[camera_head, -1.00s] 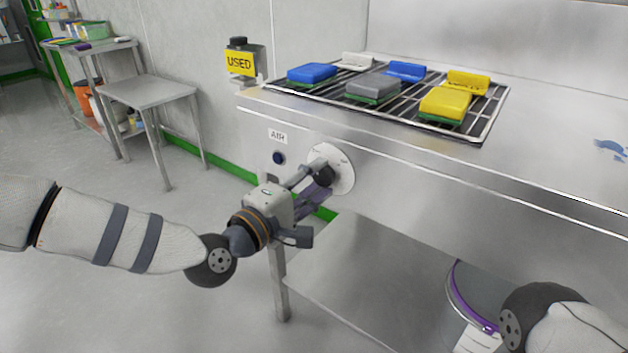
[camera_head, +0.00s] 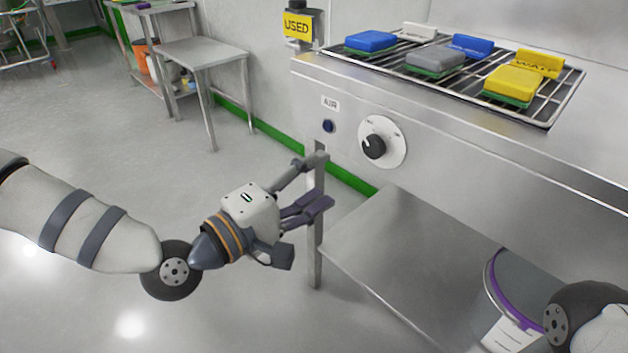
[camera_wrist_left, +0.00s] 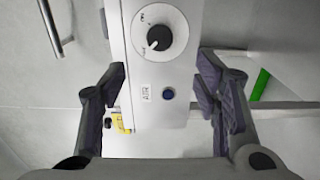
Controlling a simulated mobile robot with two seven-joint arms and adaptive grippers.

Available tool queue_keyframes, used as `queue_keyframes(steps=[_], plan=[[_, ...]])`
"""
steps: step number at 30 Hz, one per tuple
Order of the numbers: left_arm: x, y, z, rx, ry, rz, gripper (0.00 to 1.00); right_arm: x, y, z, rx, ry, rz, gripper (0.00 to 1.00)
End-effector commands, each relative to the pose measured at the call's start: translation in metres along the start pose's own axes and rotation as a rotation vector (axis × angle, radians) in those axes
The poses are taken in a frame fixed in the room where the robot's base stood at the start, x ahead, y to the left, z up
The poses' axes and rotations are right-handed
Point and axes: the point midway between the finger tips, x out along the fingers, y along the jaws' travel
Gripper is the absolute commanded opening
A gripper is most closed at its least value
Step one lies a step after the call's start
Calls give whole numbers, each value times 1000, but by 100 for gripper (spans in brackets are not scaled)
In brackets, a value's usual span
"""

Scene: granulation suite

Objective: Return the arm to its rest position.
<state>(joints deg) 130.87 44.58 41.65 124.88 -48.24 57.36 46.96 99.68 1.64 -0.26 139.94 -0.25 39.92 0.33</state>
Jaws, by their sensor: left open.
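My left gripper (camera_head: 322,183) is open and empty in the head view, in front of the steel bench and lower left of its dial. In the left wrist view its two fingers (camera_wrist_left: 160,90) stand wide apart with nothing between them. The black knob (camera_head: 373,146) on its white round dial plate is apart from the fingers; the knob also shows in the left wrist view (camera_wrist_left: 158,37). Part of my right arm shows at the lower right, but its gripper is out of view.
The steel bench (camera_head: 470,165) carries a rack (camera_head: 550,118) with blue, grey and yellow sponges. A USED sign (camera_head: 297,26) stands at its left end. A lower shelf (camera_head: 385,245) and a purple-rimmed bucket (camera_head: 505,300) are below. A small side table (camera_head: 200,50) stands behind; open floor lies left.

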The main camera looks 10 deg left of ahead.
Motion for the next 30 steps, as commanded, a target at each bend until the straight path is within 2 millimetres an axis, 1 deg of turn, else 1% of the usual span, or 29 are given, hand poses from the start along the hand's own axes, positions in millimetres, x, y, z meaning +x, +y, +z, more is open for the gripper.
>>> queue_keyframes(steps=[12,14,16,17,18,20,21,23,24,26,27,29,30], plan=[[-1,-2,2,1,-2,-7,56,-1,0,0,0,1,0,40],[-5,-13,10,5,-17,-52,56,-5,0,0,1,7,-1,40],[-17,-42,33,23,-57,-171,56,-15,0,0,1,24,-1,40],[-27,-60,46,35,-84,-243,56,-22,0,0,1,33,-2,40],[-46,-85,65,58,-126,-351,56,-31,0,0,2,49,-3,40],[-82,-120,94,102,-202,-521,56,-46,0,-2,2,75,-4,40],[-111,-141,111,136,-256,-634,56,-55,0,-3,3,94,-5,40],[-161,-165,132,194,-346,-798,56,-71,-1,-5,3,124,-6,40],[-197,-176,143,236,-410,-906,56,-82,-1,-7,4,148,-7,40],[-253,-186,154,305,-508,-1058,56,-99,-1,-10,4,186,-9,40],[-289,-187,157,354,-570,-1151,56,-110,-1,-12,4,212,-10,40],[-338,-185,157,422,-656,-1277,56,-126,-2,-16,5,251,-12,40],[-366,-181,155,462,-707,-1347,56,-135,-2,-19,5,273,-13,40]])
